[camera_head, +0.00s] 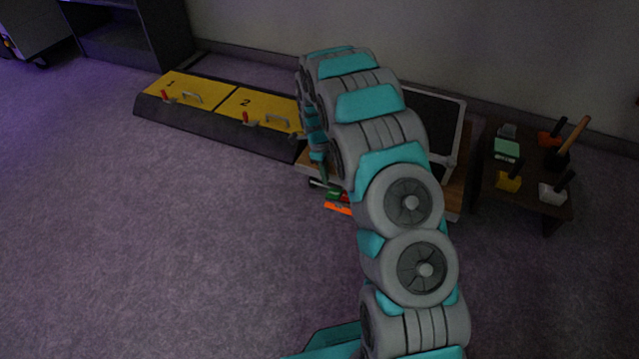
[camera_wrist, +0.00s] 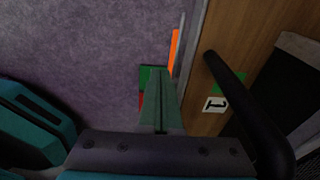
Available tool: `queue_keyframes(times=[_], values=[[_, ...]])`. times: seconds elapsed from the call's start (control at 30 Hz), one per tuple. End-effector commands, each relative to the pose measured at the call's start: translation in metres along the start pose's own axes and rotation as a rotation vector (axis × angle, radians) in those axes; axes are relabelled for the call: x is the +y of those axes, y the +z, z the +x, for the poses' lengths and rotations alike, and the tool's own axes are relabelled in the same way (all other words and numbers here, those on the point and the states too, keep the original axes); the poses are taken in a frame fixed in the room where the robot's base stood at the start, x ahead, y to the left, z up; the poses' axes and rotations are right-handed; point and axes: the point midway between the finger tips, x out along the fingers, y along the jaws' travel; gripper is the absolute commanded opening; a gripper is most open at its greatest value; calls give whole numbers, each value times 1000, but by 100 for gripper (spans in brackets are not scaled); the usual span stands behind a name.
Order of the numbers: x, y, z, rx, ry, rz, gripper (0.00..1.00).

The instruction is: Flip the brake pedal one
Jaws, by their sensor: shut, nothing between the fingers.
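In the wrist view, a white label (camera_wrist: 215,104) with a sideways mark that looks like a 1 lies on the wooden board (camera_wrist: 235,35). A curved black bar (camera_wrist: 235,85) stands beside it, with a green patch behind. I cannot tell for sure whether this bar is brake pedal one. My gripper (camera_wrist: 157,72) is shut and empty, left of the bar and apart from it. Its tips overlap a green and red piece at the board's edge, and I cannot tell whether they touch. In the head view my arm hides much of the board.
Yellow panels (camera_head: 195,88) numbered 1 and 2, with red levers and grey handles, lie on a long dark base at left. An orange piece (camera_head: 338,209) is on the floor side of the board. A dark table (camera_head: 535,200) with tools stands right. Floor at left is clear.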

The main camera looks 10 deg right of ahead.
Motion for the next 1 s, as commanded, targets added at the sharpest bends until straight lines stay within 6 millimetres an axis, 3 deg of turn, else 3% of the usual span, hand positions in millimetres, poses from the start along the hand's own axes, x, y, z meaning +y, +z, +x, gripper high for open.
queue_keyframes(times=[0.2, 0.4, 0.57, 1.0], values=[[-3, 7, -57, -6, -11, 0, 0], [-3, 10, -92, -3, -7, 0, 0], [-2, 10, -102, -1, -4, 0, 0], [-2, 10, -103, -2, -5, 0, 0]])
